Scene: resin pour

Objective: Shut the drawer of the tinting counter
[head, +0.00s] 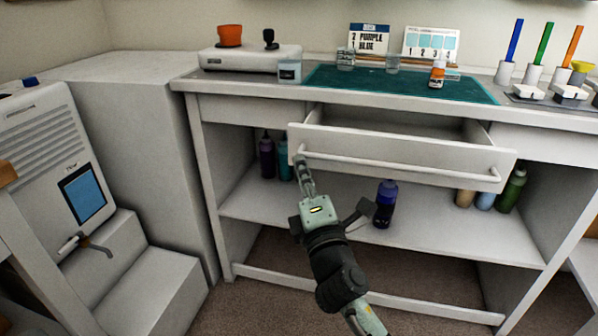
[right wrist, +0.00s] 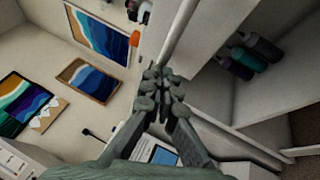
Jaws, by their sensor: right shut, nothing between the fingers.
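The tinting counter (head: 190,85) stands ahead with its white drawer (head: 400,153) pulled out, its inside showing behind the front. A long bar handle (head: 400,168) runs across the drawer front. My right gripper (head: 301,163) is shut and empty, its fingertips at the left end of the handle and close to the drawer front. Whether they touch it I cannot tell. The right wrist view shows the closed fingers (right wrist: 161,82) beside a pale bar or edge. My left gripper is not in view.
A green mat (head: 330,80) with small jars and an orange-labelled bottle (head: 437,74) lies on the countertop. A dark blue bottle (head: 385,204) stands on the shelf below the drawer. A grey machine with a blue screen (head: 83,194) stands at left.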

